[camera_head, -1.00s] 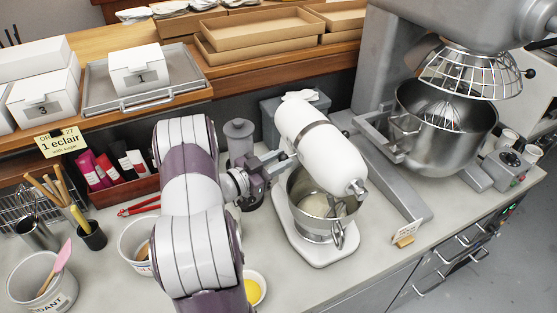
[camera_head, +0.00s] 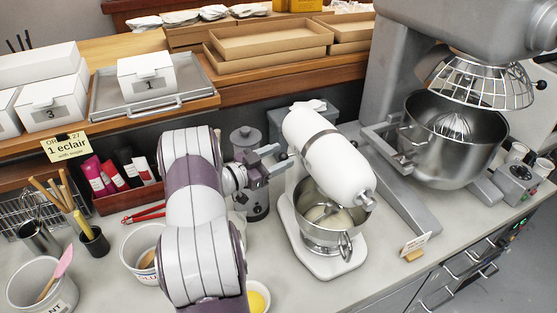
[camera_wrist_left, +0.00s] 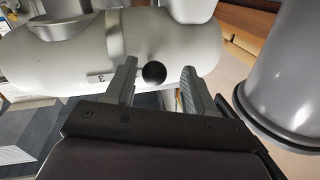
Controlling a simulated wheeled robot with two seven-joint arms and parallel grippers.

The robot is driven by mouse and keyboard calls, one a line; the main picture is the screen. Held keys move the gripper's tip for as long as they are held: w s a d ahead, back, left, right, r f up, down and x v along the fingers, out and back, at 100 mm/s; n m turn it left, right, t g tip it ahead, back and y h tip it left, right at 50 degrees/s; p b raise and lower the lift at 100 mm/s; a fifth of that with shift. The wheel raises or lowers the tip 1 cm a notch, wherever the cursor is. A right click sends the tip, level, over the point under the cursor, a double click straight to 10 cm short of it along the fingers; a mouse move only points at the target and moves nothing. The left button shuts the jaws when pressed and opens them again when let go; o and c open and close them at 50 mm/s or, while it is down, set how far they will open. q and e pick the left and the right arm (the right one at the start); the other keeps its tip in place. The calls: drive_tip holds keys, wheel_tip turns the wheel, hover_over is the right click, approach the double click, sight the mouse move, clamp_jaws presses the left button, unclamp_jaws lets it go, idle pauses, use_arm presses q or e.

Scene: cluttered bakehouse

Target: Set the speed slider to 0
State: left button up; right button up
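The white stand mixer (camera_head: 325,155) stands on the counter with its steel bowl (camera_head: 330,235) under the head. Its round black slider knob (camera_wrist_left: 153,73) sticks out from the side of the mixer body in the left wrist view. A small dark scale mark shows left of the knob. The knob is not clear in the head view. My left gripper (camera_head: 282,158) is beside the mixer head. In the wrist view the left gripper (camera_wrist_left: 158,80) is open, one finger on each side of the knob, with gaps visible. My right gripper is not in view.
A grey canister-like device (camera_head: 248,150) stands close behind my left gripper. A large grey floor mixer (camera_head: 450,135) is at the right. A white tub (camera_head: 140,250) and a yellow-filled bowl (camera_head: 257,297) lie near my left arm. Counter in front of the mixer is clear.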

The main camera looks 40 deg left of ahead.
use_arm(q)
drive_tip(key=b+v, duration=0.4)
drive_tip(key=v, duration=0.8)
drive_tip(key=shift+s, duration=0.3)
drive_tip(key=shift+a, duration=0.15)
